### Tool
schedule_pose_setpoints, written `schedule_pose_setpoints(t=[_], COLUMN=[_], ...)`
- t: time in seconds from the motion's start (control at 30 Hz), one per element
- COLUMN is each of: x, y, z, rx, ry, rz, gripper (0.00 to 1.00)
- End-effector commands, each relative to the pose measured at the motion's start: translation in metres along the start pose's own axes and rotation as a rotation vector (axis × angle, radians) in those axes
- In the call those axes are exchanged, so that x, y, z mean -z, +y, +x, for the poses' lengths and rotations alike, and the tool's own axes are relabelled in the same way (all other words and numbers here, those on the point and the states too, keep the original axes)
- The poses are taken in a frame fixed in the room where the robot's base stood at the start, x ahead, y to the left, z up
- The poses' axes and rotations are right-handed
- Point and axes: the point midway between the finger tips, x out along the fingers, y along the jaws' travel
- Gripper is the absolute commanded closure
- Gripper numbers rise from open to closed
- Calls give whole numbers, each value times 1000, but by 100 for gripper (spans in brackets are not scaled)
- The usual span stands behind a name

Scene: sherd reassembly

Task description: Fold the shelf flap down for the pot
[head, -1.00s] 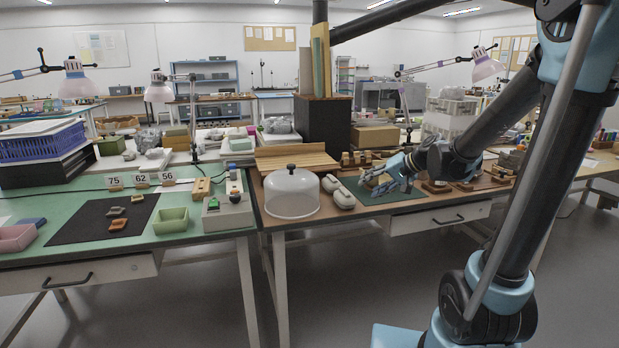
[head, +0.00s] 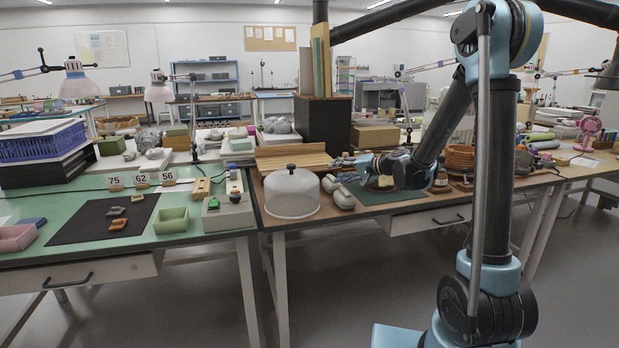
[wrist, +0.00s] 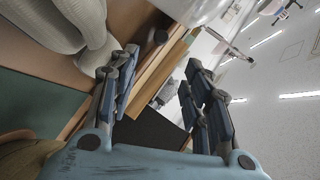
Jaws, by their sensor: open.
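A wooden slatted panel (head: 285,158), which looks like the shelf flap, stands at the back of the brown bench behind the clear dome. Its hinge and exact tilt are hard to make out. In the wrist view a wooden board (wrist: 158,75), seemingly the same panel, runs between my fingers in the distance. My gripper (head: 338,162) is at the right end of the panel, above the bench; whether it touches the panel cannot be told. In the wrist view my gripper (wrist: 162,60) has its fingers wide apart with nothing held. A tan rounded piece (head: 381,183), possibly the pot, is partly hidden under my arm.
A clear dome with a black knob (head: 291,196) stands in front of the panel. Pale padded rests (head: 338,192) lie just right of it. A black box (head: 323,122) with upright boards rises behind. Terracotta pots (head: 460,158) stand farther right. The floor in front is clear.

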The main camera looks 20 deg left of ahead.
Motion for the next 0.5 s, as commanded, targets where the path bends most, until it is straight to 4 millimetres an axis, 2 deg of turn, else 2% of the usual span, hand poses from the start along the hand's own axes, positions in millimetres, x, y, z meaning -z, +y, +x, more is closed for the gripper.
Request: schedule_pose_setpoints(t=[0.5], x=[-1], y=[0], z=[92], rx=[-1], ry=[-3], rz=[-2], gripper=[56])
